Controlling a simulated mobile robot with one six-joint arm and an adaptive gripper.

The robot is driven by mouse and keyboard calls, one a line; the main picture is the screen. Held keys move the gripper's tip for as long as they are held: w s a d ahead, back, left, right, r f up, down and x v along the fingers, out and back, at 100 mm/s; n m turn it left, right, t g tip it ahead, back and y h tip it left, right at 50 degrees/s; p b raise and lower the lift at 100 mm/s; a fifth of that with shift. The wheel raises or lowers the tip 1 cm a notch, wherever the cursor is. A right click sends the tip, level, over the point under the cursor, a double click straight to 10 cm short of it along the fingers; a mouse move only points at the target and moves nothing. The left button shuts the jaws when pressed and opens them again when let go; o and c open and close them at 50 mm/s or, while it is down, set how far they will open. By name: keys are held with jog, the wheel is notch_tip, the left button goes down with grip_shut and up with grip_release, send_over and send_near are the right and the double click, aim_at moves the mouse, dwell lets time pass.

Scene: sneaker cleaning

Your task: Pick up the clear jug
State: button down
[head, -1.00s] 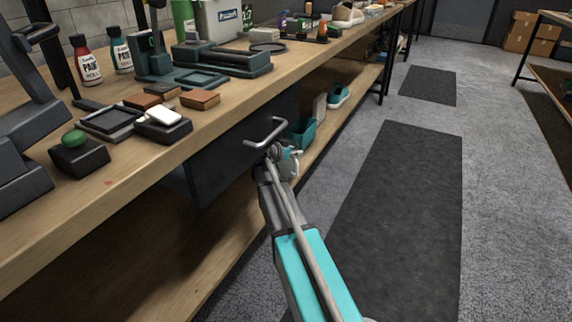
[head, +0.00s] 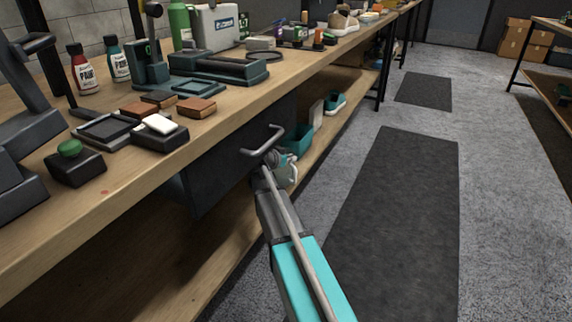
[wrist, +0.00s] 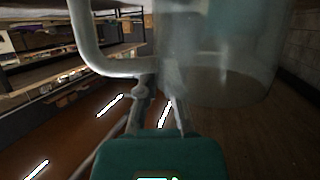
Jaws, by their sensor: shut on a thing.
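The clear jug (wrist: 225,75) fills the upper right of the wrist view, see-through, with a teal shape showing in or behind it. In the head view only a small pale part of the jug (head: 290,170) shows beside my gripper (head: 272,163). My gripper (wrist: 158,85) is shut on the jug at its left side in the wrist view. The exact contact is hard to make out. A grey curved bar also shows at the left of the wrist view; I cannot tell whether it is the jug's handle or the drawer's.
A dark drawer (head: 225,165) with a grey pull handle (head: 262,140) hangs under the wooden bench (head: 225,112), very near my gripper. A teal bin (head: 299,139) stands on the lower shelf beyond. Several cleaning items crowd the bench top. The floor to the right is open, with a dark mat (head: 395,220).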

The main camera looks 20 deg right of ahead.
jog(key=shift+r, duration=0.25)
notch_tip(320, 180, up, 4)
jog(key=p, duration=0.4)
jog(key=shift+f, duration=0.25)
jog(key=s+a, duration=0.3)
jog(key=a, duration=0.5)
jog(key=s+a, duration=0.3)
jog(key=a, duration=0.5)
jog(key=shift+s+a+f+b, duration=0.25)
jog(key=shift+s+a+b, duration=0.05)
jog(key=shift+s+a, duration=0.05)
jog(key=shift+s, duration=0.1)
